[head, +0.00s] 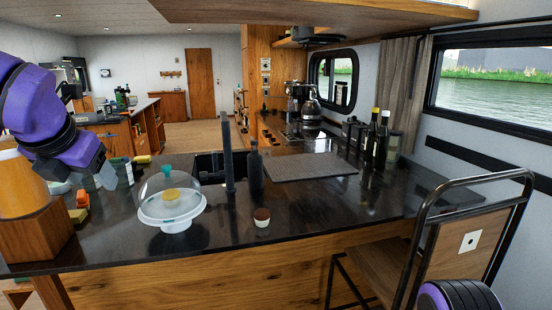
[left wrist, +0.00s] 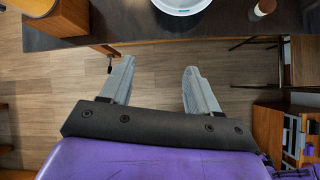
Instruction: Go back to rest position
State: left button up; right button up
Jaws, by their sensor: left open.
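My left gripper (head: 106,172) is raised at the left of the head view, in front of the counter's left part. In the left wrist view my left gripper (left wrist: 158,70) is open, with nothing between its two grey fingers and wooden floor showing behind them. A purple and black part of my right arm shows at the bottom right of the head view; its gripper is out of view.
A wooden box (head: 35,232) stands at left. A chair (head: 440,255) stands at right.

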pick_arm(q)
jog(key=w+d+f+m+t+y, duration=0.2)
jog(key=w+d+f+m, duration=0.15)
jog(key=f, duration=0.55)
jog(key=w+d+f+m+t+y, duration=0.1)
jog(key=w+d+f+m+y, duration=0.1)
jog(key=w+f+m, duration=0.45)
jog(key=s+d+f+m+h, duration=0.1)
jog(key=s+d+f+m, duration=0.15)
jog(key=f, duration=0.45)
jog(key=s+d+f+m, duration=0.1)
jog(key=s+f+m, duration=0.15)
jog(key=f, duration=0.55)
jog(key=s+d+f+m+h, duration=0.1)
jog(key=s+f+m, duration=0.15)
jog(key=f, duration=0.45)
jog(key=s+a+f+m+g+h, duration=0.1)
jog(key=s+f+m+g+h, duration=0.15)
jog(key=s+f+m, duration=0.95)
jog(key=s+a+f+g, duration=0.1)
jog(key=s+a+f, duration=0.1)
jog(key=s, duration=0.4)
jog(key=s+a+f+g+y, duration=0.1)
jog(key=s+a+f+g, duration=0.1)
jog(key=s+f, duration=0.3)
jog(key=s+a+f+g+y, duration=0.1)
jog(key=s+a+f, duration=0.2)
jog(key=s, duration=0.5)
jog(key=shift+s+f, duration=0.35)
